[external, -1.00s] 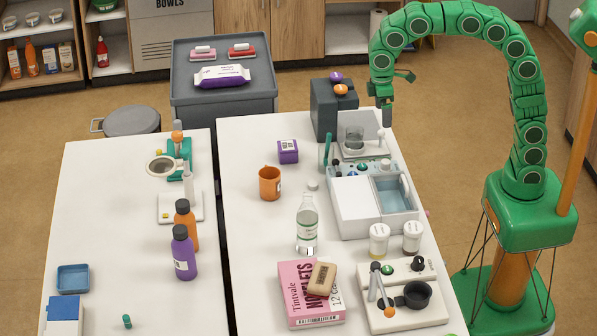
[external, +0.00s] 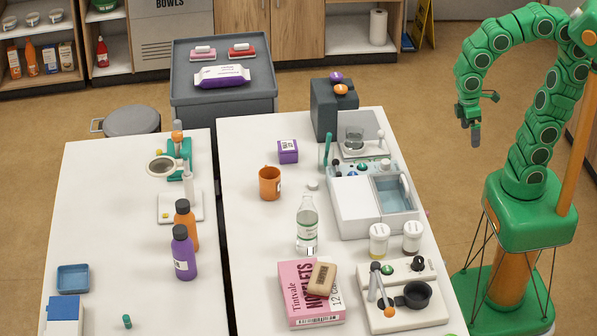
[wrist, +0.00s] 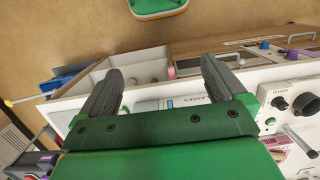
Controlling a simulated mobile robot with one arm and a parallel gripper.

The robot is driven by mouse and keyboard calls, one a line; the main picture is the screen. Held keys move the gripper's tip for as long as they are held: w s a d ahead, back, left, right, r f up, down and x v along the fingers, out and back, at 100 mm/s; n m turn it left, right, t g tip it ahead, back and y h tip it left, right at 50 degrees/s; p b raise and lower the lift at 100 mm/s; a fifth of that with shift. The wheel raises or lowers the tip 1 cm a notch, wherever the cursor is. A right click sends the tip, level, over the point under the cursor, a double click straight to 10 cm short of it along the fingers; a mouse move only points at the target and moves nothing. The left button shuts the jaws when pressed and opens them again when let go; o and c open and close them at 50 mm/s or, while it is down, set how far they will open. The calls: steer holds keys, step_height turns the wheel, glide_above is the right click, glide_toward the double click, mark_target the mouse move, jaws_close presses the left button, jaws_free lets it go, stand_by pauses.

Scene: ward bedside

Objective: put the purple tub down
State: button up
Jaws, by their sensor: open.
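The purple tub (external: 288,151), small and boxy with a pale label, stands on the white right-hand table (external: 250,215), towards its far end. Nothing touches it. My gripper (external: 471,127) hangs in the air beyond the right edge of this table, well to the right of the tub. In the wrist view, the two fingers of my gripper (wrist: 158,82) are spread apart with nothing held between them. I cannot make out the tub in the wrist view.
An orange mug (external: 269,183) stands in front of the tub and a clear bottle (external: 307,225) nearer the camera. A dark block (external: 325,110) and a device with a blue basin (external: 394,194) lie between tub and arm. The table's left strip is mostly clear.

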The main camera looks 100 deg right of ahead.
steer(key=s+f, duration=0.2)
steer(key=s, duration=0.5)
steer(key=shift+a, duration=0.15)
stand_by(0.9)
